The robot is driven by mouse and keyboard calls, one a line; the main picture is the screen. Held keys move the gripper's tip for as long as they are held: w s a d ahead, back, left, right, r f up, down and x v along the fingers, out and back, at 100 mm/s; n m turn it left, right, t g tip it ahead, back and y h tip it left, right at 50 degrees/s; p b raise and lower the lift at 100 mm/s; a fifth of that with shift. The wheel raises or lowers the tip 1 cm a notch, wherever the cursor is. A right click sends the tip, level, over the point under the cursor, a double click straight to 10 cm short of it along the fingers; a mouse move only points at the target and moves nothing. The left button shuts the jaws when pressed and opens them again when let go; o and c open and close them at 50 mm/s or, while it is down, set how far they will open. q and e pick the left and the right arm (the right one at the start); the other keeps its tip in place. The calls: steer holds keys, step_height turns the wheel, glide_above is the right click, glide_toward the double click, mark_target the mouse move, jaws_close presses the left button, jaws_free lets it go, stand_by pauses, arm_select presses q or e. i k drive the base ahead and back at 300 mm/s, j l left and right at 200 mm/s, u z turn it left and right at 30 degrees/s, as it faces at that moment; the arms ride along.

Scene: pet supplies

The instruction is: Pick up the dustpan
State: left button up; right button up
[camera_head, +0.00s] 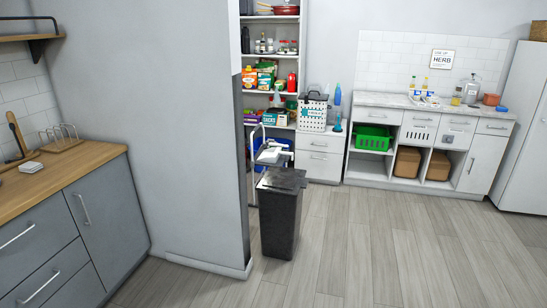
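I cannot make out a dustpan with certainty. A pale object (275,153) shows behind a black bin (281,220), beside the end of the white wall; it is too small to tell what it is. The bin stands upright on the floor and hides what is low behind it. Neither of my grippers is in view.
A white wall (150,120) stands at the left centre and hides part of a stocked shelf (272,50). A wooden-topped grey counter (70,175) is at the lower left. A white counter (440,110) runs along the back. The wooden floor (390,240) is clear at the right.

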mark_target(276, 154)
steer(key=i+z, duration=0.25)
steer(key=i+j+z, duration=0.25)
steer(key=i, duration=1.6)
steer(key=i+z, duration=0.25)
steer(key=i, duration=1.6)
